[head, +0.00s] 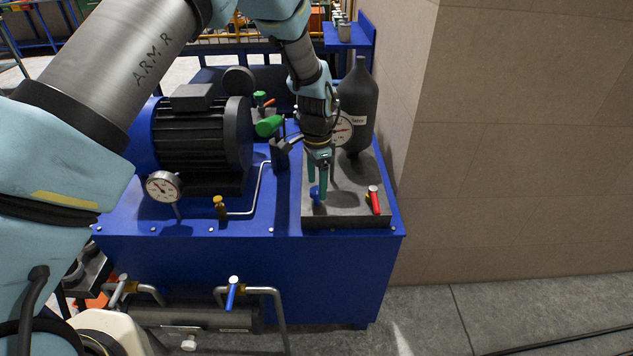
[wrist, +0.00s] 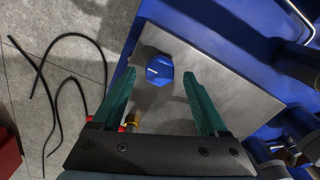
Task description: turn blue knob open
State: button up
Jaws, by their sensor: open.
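The blue knob (head: 315,194) stands on a grey metal plate (head: 345,222) at the right front of the blue press unit. In the wrist view the blue knob (wrist: 157,71) looks faceted from above, with a short light line on its top. My gripper (head: 318,190) points down over the knob, its green fingers apart. In the wrist view my gripper (wrist: 161,74) is open, with one finger to each side of the knob and no visible contact. How far the fingertips are above the knob is hard to tell.
A red-handled valve (head: 374,200) stands right of the knob on the plate. A motor (head: 202,135) and a green valve handle (head: 269,126) are left. A beige wall (head: 530,140) closes the right side.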

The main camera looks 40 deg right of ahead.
jog(key=shift+f, duration=0.8)
jog(key=shift+c, duration=0.3)
grip_shut()
